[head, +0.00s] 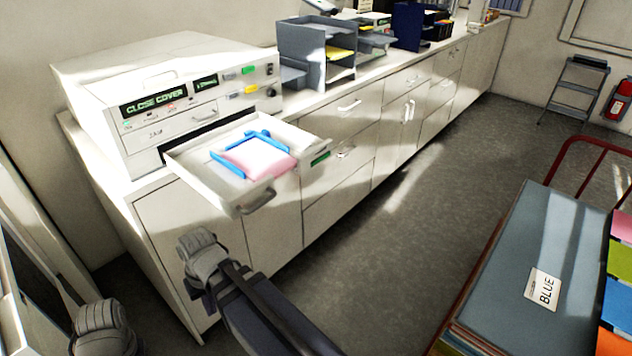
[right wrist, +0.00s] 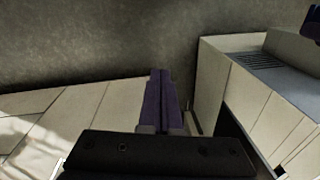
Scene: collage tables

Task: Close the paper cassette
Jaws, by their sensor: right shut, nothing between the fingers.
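The paper cassette (head: 190,165) is a pale tray with a grey front handle (head: 258,201). It sticks out of the front of the white machine (head: 160,80), pulled open. Pink paper (head: 258,158) lies in it between blue guides (head: 228,168). My right gripper (head: 195,292) is below and to the left of the cassette in the head view, apart from it and small there. In the right wrist view its purple fingers (right wrist: 160,75) are together and empty. Of my left arm only a grey joint shows at the bottom left; its gripper is hidden.
The machine's display (head: 160,97) reads "CLOSE COVER". The machine stands on a white cabinet counter (head: 330,110) with grey paper trays (head: 315,50). At the right, a cart holds a large folder labelled "BLUE" (head: 545,235). The floor (head: 420,180) between is clear.

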